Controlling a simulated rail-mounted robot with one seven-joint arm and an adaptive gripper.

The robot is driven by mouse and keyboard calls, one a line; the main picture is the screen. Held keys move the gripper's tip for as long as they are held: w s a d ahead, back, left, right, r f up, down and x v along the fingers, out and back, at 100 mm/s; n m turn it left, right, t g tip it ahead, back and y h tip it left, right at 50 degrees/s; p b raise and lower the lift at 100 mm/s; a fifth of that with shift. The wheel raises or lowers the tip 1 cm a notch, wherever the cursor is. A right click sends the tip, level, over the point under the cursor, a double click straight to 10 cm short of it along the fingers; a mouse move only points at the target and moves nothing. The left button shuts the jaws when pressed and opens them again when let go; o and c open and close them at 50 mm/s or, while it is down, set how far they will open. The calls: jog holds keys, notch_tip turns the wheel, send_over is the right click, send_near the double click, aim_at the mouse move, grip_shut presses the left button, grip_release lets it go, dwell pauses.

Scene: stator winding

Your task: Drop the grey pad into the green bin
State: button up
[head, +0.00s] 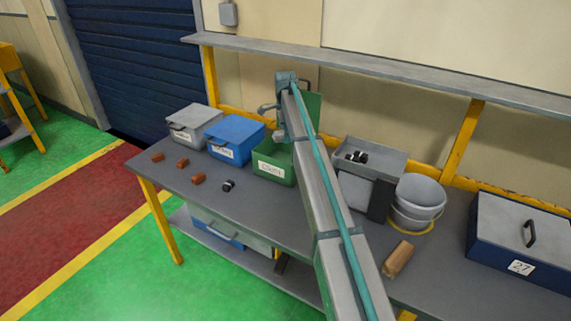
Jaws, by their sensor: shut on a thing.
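The green bin (272,172) stands on the grey workbench, right of the blue bin, with a white label on its front. Its green lid (314,108) stands open at the back, partly behind my arm. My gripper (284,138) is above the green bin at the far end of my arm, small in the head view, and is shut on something. The grey pad cannot be made out clearly; the arm and gripper hide what is held. My arm also covers the right part of the bin.
A closed grey bin (192,124) and blue bin (234,139) stand left. Brown pieces (198,178) and a black part (229,186) lie in front. Right are a grey tray (390,166), white buckets (419,193), a wooden block (397,259) and a blue case (495,245). A shelf (400,70) runs above.

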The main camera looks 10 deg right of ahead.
jog(key=shift+f+b, duration=1)
jog(key=shift+f, duration=1.65)
jog(key=o, duration=1.4)
jog(key=shift+r, duration=0.15)
notch_tip(320, 180, up, 12)
jog(key=shift+f, duration=0.1)
jog(key=shift+a+f, duration=0.1)
